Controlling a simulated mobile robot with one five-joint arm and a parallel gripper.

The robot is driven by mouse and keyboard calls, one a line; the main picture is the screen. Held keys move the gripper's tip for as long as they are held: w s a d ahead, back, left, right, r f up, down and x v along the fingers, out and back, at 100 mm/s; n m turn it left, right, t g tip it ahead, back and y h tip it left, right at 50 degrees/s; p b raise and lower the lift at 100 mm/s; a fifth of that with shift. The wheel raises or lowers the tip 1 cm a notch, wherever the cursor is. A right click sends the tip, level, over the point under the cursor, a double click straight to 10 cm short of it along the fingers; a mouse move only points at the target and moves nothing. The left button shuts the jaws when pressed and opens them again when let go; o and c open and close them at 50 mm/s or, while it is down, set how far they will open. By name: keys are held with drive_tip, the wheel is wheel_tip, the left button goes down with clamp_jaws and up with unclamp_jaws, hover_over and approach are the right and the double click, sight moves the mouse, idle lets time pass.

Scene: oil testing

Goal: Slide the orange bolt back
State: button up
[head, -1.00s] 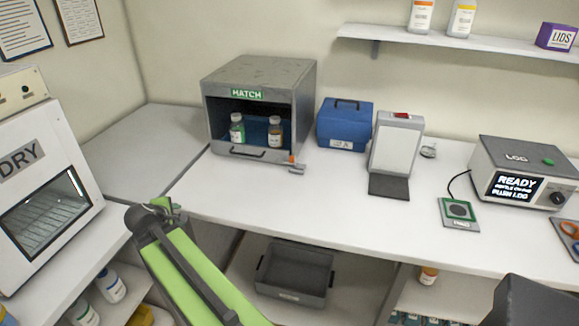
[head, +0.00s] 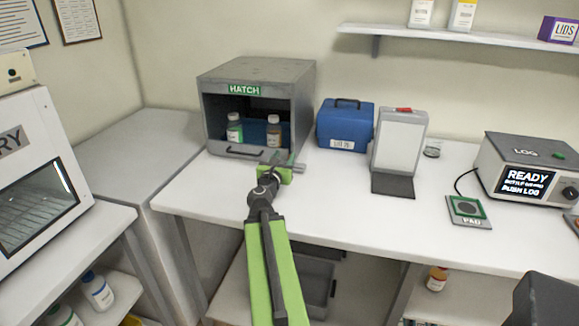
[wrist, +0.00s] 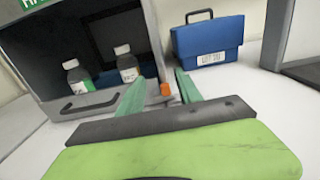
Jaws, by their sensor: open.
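The orange bolt (wrist: 165,89) shows in the wrist view as a small orange piece at the hatch's front right corner, between my gripper's two green fingers (wrist: 159,80). The fingers are open on either side of it, and I cannot tell whether they touch it. In the head view my gripper (head: 279,165) covers the bolt at the lower right of the grey hatch box (head: 302,110). The hatch front is open above a low panel with a dark handle (head: 247,153). A green-labelled bottle (head: 235,132) and a brown bottle (head: 274,134) stand inside.
A blue case (head: 345,122) stands right of the hatch, with a white-faced stand (head: 400,143) beyond it. The pad (head: 467,210) and the LOG device (head: 525,165) are farther right. The white counter (head: 340,215) is clear in front.

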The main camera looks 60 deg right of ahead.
wheel_tip(320, 180, down, 6)
drive_tip(key=b, duration=0.5)
drive_tip(key=shift+f, duration=0.25)
drive_tip(key=x, duration=0.5)
drive_tip(key=r+x, duration=0.1)
drive_tip(key=x, duration=0.1)
drive_tip(key=shift+w+d+p, duration=0.15)
drive_tip(key=shift+d+p, duration=0.1)
drive_tip(key=shift+p, duration=0.1)
drive_tip(key=shift+a, duration=0.1)
drive_tip(key=shift+c, duration=0.3)
clamp_jaws()
